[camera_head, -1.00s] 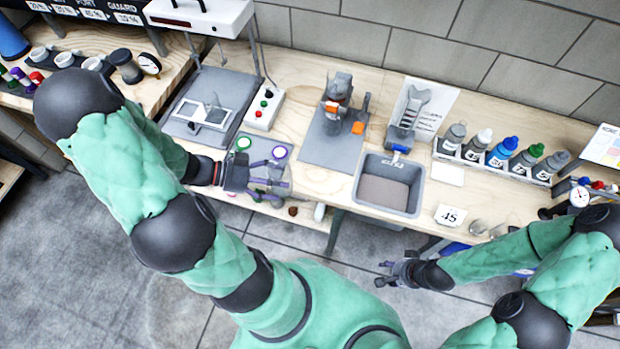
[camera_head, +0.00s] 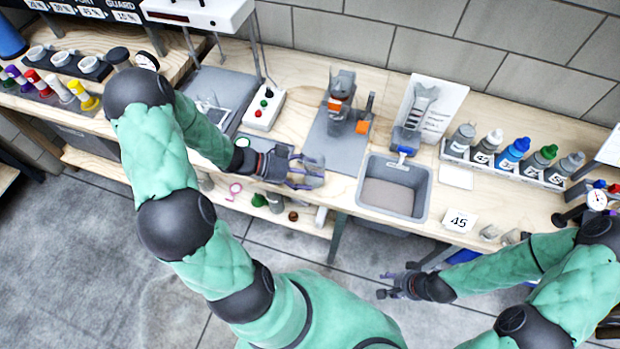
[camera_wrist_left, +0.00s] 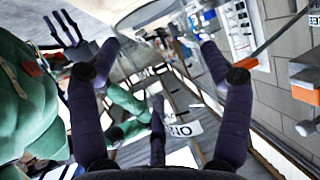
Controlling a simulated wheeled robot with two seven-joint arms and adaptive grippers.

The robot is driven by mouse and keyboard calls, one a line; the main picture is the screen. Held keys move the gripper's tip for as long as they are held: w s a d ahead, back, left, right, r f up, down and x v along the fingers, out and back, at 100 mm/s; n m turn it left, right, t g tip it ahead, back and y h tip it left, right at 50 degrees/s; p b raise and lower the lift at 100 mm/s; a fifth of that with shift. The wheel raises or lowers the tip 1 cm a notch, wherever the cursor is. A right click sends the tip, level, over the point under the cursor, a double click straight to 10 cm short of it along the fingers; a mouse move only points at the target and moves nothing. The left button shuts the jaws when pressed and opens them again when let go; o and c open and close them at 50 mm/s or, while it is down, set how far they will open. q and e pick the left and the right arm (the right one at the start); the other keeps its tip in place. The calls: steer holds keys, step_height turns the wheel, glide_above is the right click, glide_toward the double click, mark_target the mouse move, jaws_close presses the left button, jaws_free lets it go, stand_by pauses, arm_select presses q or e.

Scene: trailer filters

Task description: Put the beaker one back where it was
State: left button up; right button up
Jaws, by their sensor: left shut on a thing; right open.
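My left gripper (camera_head: 308,170) is over the front of the bench, left of the grey sink. In the left wrist view its two dark fingers (camera_wrist_left: 163,55) stand apart around a clear glass vessel (camera_wrist_left: 165,14), which looks like the beaker. The glass is hard to make out in the head view, and its markings cannot be read. Two small clear glass vessels (camera_head: 490,232) stand near the "45" card (camera_head: 459,221) on the right. My right gripper (camera_head: 392,286) is open and empty, low in front of the bench.
The grey sink (camera_head: 424,205) lies right of my left gripper. A grey plate with an orange-marked device (camera_head: 340,90) stands behind it. A rack of several bottles (camera_head: 500,172) and a gauge (camera_head: 597,200) stand at the right. A control box (camera_head: 262,118) is at the left.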

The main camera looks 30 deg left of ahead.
arm_select(q)
step_height(320, 180, down, 2)
steer(key=shift+f+b, duration=0.2)
steer(key=shift+b, duration=0.2)
steer(key=shift+r, duration=0.1)
steer(key=shift+f, duration=0.25)
steer(key=shift+s, duration=0.1)
